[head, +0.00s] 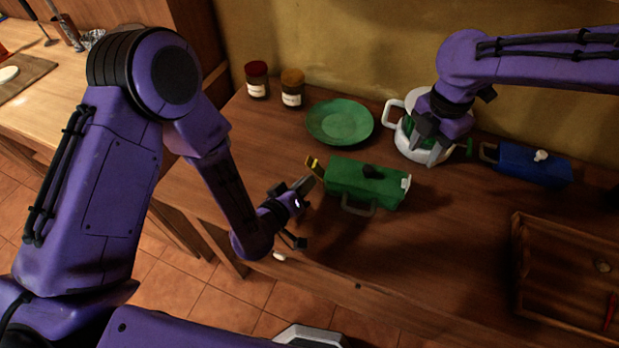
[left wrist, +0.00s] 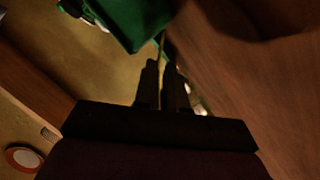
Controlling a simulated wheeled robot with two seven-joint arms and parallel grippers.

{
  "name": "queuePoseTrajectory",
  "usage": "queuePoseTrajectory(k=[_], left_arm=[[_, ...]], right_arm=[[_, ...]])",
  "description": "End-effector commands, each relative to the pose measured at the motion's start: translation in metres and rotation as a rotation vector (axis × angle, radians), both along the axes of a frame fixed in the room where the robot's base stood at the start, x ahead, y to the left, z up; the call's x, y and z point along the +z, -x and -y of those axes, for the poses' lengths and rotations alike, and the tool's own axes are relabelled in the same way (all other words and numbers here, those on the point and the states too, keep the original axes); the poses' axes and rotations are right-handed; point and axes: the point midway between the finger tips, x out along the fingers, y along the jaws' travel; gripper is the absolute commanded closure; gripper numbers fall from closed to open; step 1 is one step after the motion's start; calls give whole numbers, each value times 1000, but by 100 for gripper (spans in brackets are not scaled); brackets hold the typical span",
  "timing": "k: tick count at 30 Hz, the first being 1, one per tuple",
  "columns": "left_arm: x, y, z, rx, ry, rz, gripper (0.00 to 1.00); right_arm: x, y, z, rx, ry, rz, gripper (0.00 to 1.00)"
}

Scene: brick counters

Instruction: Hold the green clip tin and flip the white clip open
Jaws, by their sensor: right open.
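The green clip tin (head: 366,187) lies on the wooden counter. It has a black knob on top, a grey handle on its near side, a white clip (head: 406,182) at its right end and a yellow clip (head: 314,166) at its left end. My left gripper (head: 303,187) is at the left end by the yellow clip. In the left wrist view its two fingers (left wrist: 160,68) are close together just below the green tin (left wrist: 133,22); whether they grip anything is unclear. My right gripper (head: 432,142) is open above a white pot, behind and right of the tin.
The white pot (head: 395,110) with a green band stands behind the tin. A green plate (head: 340,122) and two jars (head: 257,80) are further back. A blue tin (head: 532,165) and a wooden tray (head: 530,262) are to the right. The counter before the green tin is clear.

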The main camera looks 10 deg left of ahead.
Motion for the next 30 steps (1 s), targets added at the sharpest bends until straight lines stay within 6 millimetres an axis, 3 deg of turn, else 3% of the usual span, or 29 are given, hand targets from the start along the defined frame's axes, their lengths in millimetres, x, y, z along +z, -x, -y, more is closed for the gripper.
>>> queuePoseTrajectory(k=[3, 9, 17, 18, 22, 23, 24, 27, 30], left_arm=[[-6, -20, 8, 2, 2, 1, 90], [-13, -38, 15, 2, 1, -1, 90], [-13, -40, 16, 2, 0, -2, 90], [-13, -40, 16, 2, 0, -2, 100], [-13, -40, 16, 2, 0, -2, 100], [-13, -40, 16, 2, 0, -2, 100], [-13, -40, 16, 2, 0, -2, 100], [-13, -40, 16, 2, 0, -2, 100], [-13, -40, 16, 1, 0, -1, 100]], right_arm=[[0, 0, 0, 0, 0, 0, 57], [0, 0, 0, 0, 0, 0, 57], [0, 0, 0, 0, 0, 0, 57], [0, 0, 0, 0, 0, 0, 57], [0, 0, 0, 0, 0, 0, 57], [0, 0, 0, 0, 0, 0, 61], [0, 0, 0, -5, 0, 0, 74], [-3, -1, -6, -100, 1, -1, 100], [-8, -1, -14, -261, 2, -1, 100]])
